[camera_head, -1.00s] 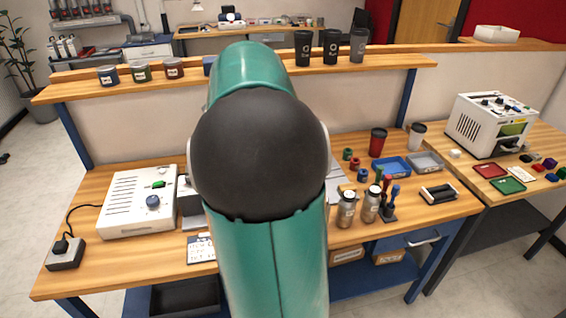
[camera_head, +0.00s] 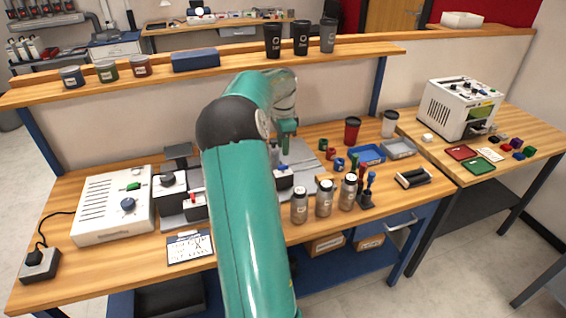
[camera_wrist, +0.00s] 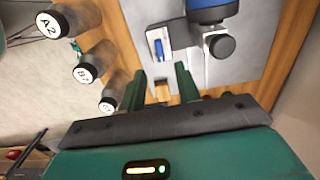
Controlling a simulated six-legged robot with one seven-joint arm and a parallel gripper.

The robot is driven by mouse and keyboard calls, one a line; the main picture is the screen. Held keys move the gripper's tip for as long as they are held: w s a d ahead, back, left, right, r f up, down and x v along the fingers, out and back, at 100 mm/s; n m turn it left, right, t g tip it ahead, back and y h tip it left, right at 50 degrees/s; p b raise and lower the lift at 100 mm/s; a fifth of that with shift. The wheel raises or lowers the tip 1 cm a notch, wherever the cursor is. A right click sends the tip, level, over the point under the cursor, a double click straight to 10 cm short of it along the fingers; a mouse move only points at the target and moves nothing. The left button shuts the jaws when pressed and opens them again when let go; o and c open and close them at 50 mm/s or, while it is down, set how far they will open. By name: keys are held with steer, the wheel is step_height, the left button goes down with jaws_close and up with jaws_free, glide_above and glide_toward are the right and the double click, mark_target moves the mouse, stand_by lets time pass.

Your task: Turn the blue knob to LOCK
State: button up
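A blue knob (camera_head: 128,204) sits on the front of the white control box (camera_head: 88,212) at the left of the bench, below a green switch (camera_head: 133,186). Its setting is too small to read. My gripper (camera_wrist: 160,72) is open in the wrist view, its two green fingers apart. It is over the grey plate (camera_wrist: 272,25), well to the right of the control box. A small blue part (camera_wrist: 158,45) in a pale holder and a black round knob (camera_wrist: 222,46) lie beyond the fingertips. My arm hides part of the plate in the head view.
Silver bottles (camera_head: 299,205) stand right of my arm; their lids show in the wrist view (camera_wrist: 88,68). A printed card (camera_head: 189,247) lies before the plate. A shelf (camera_head: 205,72) with cups and jars spans the back. A power block (camera_head: 40,264) sits front left.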

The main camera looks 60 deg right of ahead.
mark_target(283, 166)
step_height(283, 166, down, 8)
steer(key=shift+r, duration=0.2)
jaws_close()
